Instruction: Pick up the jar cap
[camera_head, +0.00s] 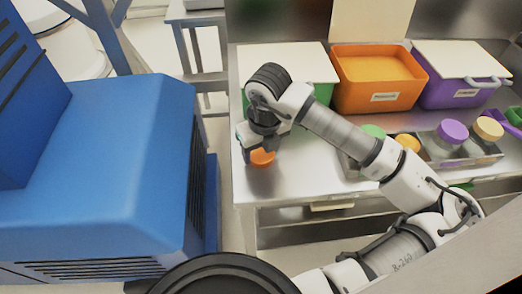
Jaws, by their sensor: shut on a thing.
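An orange jar cap (262,158) is at the left end of the steel table, under my gripper (262,150). My gripper points down and is shut on the cap. The fingers cover part of the cap's upper side. I cannot tell whether the cap touches the table or is held slightly above it. My arm reaches in from the lower right across the table.
A steel tray (490,155) holds jars with green, orange, purple and tan caps. Green, orange (365,97) and purple (452,94) bins stand behind. The table's left edge is near the gripper, and a blue machine (110,150) stands further left.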

